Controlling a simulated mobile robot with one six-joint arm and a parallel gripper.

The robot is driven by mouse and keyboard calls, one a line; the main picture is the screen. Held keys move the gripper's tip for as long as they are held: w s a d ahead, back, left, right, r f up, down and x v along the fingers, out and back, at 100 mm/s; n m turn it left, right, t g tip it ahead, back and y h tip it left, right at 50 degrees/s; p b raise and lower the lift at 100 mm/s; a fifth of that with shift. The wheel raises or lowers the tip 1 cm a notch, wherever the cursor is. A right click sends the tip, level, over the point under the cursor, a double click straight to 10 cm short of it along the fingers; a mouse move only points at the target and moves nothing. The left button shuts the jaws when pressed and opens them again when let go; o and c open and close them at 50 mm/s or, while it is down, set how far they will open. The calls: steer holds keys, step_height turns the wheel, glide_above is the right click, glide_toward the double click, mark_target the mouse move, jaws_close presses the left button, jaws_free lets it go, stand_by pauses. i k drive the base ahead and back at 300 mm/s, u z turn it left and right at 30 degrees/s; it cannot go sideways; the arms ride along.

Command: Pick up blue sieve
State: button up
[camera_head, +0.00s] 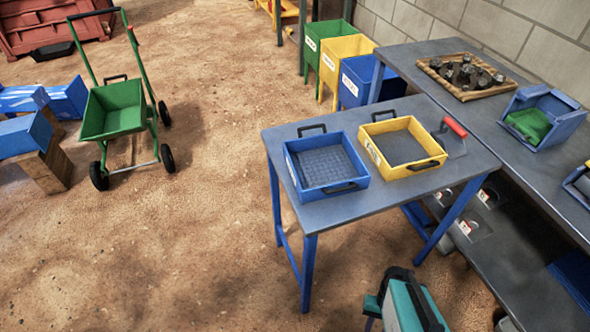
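The blue sieve (325,164) is a square blue tray with a dark mesh floor and black handles at its back and front edges. It sits flat near the left end of a small grey-topped table (400,194) with blue legs. A yellow sieve (405,145) of similar shape sits just to its right. My gripper does not show in this view.
A red-handled tool (453,136) lies right of the yellow sieve. A long grey bench (480,115) along the wall holds a wooden tray of stones (465,76) and a blue box (541,117). A green cart (118,110) stands left.

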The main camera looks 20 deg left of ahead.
mark_target(337, 138)
steer(key=u, duration=0.8)
steer(key=k, duration=1)
steer(key=i, duration=0.8)
